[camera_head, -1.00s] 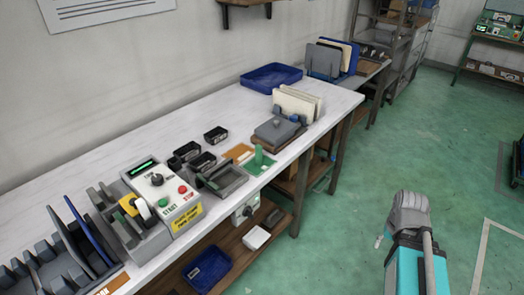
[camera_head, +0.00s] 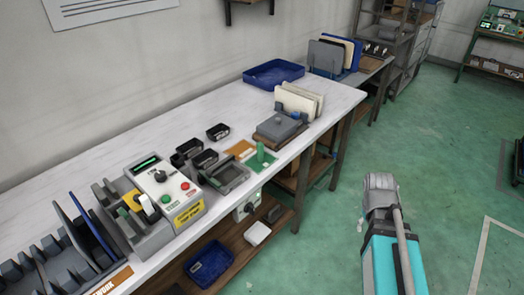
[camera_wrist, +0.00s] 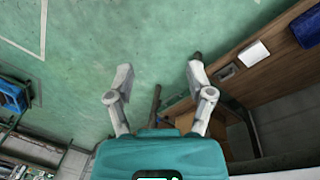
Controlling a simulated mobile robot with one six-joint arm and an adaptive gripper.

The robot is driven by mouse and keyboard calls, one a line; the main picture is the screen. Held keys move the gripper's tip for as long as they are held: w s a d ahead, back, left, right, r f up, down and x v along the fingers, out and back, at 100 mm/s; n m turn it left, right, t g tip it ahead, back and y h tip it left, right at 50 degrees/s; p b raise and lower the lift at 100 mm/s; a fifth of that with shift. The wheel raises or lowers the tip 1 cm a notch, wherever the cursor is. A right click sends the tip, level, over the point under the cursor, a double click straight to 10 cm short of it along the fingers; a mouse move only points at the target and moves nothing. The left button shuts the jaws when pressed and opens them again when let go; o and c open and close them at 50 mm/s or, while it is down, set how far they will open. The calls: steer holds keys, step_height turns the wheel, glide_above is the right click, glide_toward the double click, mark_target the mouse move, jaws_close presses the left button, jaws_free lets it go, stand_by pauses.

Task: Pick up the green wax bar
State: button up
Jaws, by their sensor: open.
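A small upright green block (camera_head: 261,152), which looks like the green wax bar, stands on a green square (camera_head: 256,164) near the front edge of the white workbench in the head view. It is not seen in the wrist view. My gripper (camera_wrist: 159,72) shows in the wrist view with its two fingers wide apart and nothing between them. It is over the green floor beside the bench's lower wooden shelf, away from the bar. In the head view my arm is at the lower right, clear of the bench.
Left of the bar are a grey tray (camera_head: 228,180), small black bins (camera_head: 205,159) and a control box (camera_head: 165,190). Behind it are a grey plate on a wooden base (camera_head: 280,127) and upright cream panels (camera_head: 298,100). An orange square (camera_head: 240,148) adjoins the green one.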

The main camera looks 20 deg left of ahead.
steer(key=w+a+r+n+t+h+p, duration=0.25)
steer(key=w+a+r+n, duration=0.25)
steer(key=a+n, duration=0.3)
steer(key=w+a+r+n+t+h+p, duration=0.2)
steer(key=w+a+r+n+t+p, duration=0.25)
steer(key=a, duration=0.55)
steer(key=a+r+n+t+p, duration=0.1)
steer(key=a+r+n, duration=0.3)
steer(key=a, duration=0.4)
steer(key=s+a+r+n+t+y+p, duration=0.1)
steer(key=a+r+n+t, duration=0.1)
steer(key=a+r+n, duration=0.2)
steer(key=s+a+r+n+t+p, duration=0.1)
steer(key=a+r+n, duration=0.3)
steer(key=a, duration=0.9)
steer(key=n+t, duration=0.1)
steer(key=n, duration=0.2)
steer(key=shift+r+n, duration=0.35)
steer(key=shift+a+f, duration=0.1)
steer(key=shift+f, duration=0.1)
steer(key=b, duration=0.8)
glide_toward(259, 144)
steer(key=x, duration=0.3)
steer(key=shift+w+d+f, duration=0.2)
steer(key=shift+w, duration=0.4)
steer(key=shift+w+f, duration=0.1)
steer(key=shift+w, duration=0.05)
